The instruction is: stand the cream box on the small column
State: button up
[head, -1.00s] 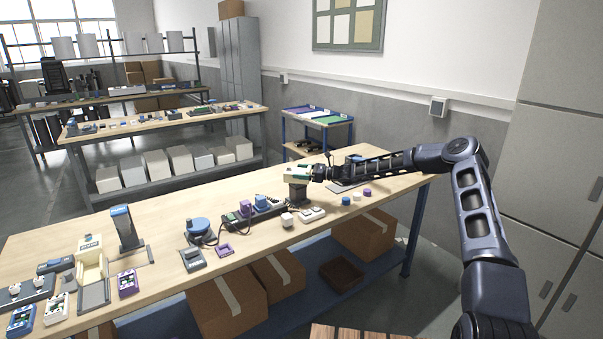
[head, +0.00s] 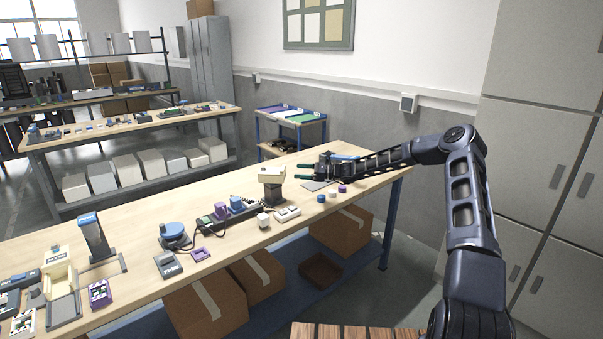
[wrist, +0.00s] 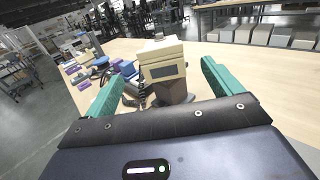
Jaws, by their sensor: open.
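The cream box (head: 271,173) sits on top of the small dark column (head: 272,193) on the near workbench. It looks level there. In the wrist view the cream box (wrist: 163,62) stands on the column (wrist: 175,93), straight ahead between my finger lines. My gripper (head: 301,171) is just right of the box. Its teal fingers are open and apart from the box, with nothing between them. The box's far side is hidden.
A taller dark column (head: 97,238) stands further left on the workbench (head: 140,215).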

jog(key=s+d+r+n+g+h, duration=0.1)
jog(key=s+d+r+n+h, duration=0.15)
jog(key=s, duration=0.35)
jog(key=s+d+r+n+h, duration=0.2)
jog(key=s+n+h, duration=0.1)
jog(key=s+n, duration=0.15)
jog(key=s+d+r+n+g+h, duration=0.1)
jog(key=s+d+r+n+h, duration=0.15)
jog(key=s, duration=0.35)
jog(key=s+d+r+n+t+h, duration=0.2)
jog(key=s+d+r+n+h, duration=0.3)
jog(key=s+d, duration=0.55)
jog(key=s+d+r+n+t+h, duration=0.1)
jog(key=s+d+r+t+h, duration=0.15)
jog(key=s+d+r, duration=0.6)
jog(key=s+d+n+t+h, duration=0.1)
jog(key=s+d, duration=0.5)
jog(key=s, duration=0.3)
jog(key=s+d+n+t+h, duration=0.1)
jog(key=s+d, duration=0.5)
jog(key=s, duration=0.4)
jog(key=shift+d+f, duration=0.25)
jog(key=shift+d, duration=0.05)
